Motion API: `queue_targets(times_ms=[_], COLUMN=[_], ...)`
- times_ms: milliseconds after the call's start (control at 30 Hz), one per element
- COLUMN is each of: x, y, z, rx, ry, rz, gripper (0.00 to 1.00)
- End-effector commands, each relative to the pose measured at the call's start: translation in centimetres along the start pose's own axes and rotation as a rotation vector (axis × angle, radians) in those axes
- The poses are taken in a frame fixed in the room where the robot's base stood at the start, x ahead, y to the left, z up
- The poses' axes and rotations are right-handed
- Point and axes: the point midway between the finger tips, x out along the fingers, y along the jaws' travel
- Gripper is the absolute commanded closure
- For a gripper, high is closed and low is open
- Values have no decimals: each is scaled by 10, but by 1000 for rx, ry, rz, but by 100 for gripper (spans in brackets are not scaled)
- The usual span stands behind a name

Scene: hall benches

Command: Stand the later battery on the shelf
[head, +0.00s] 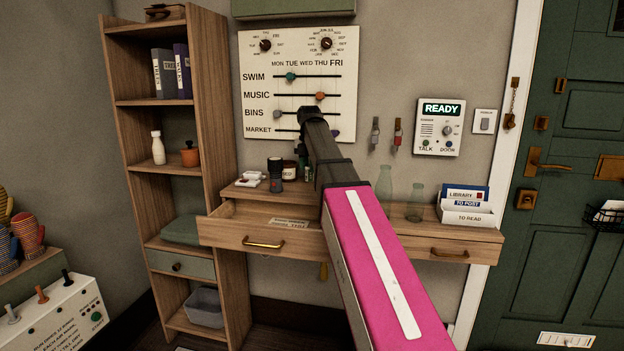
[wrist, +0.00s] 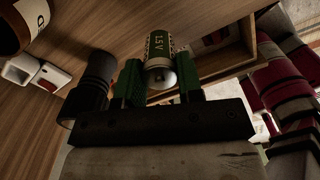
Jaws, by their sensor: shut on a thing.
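My gripper (wrist: 160,84) is shut on a green battery (wrist: 158,46) marked 1.5 V, which sits between the two green finger pads in the wrist view. In the head view my arm reaches over the wooden desk (head: 262,195), and the gripper end is small and dark there, so the battery is hard to make out. A dark cylinder (head: 275,174) stands on the desk top just left of the gripper; it also shows close beside the left finger in the wrist view (wrist: 92,85). A tall wooden shelf unit (head: 217,120) stands at left.
The left desk drawer (head: 232,233) is open, with a paper label inside. A white holder (head: 250,180) and a jar (head: 289,169) stand on the desk. Glass bottles (head: 384,184) stand to the right of my arm. The shelf unit holds books, a white bottle (head: 158,147) and an orange pot (head: 190,155).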

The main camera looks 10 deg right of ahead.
Motion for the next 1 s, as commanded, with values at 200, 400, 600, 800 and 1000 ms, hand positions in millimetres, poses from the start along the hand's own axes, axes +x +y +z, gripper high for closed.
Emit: queue_targets(times_ms=[200, 400, 600, 800, 1000], x=[9, 31, 48, 48, 50], y=[-5, -6, -5, -5, -5], z=[11, 10, 11, 11, 11], rx=[0, 0, 0, 0, 0], ry=[-1, 1, 0, 0, 0], rz=[1, -1, 0, 1, 1], gripper=[93, 93, 93, 93, 40])
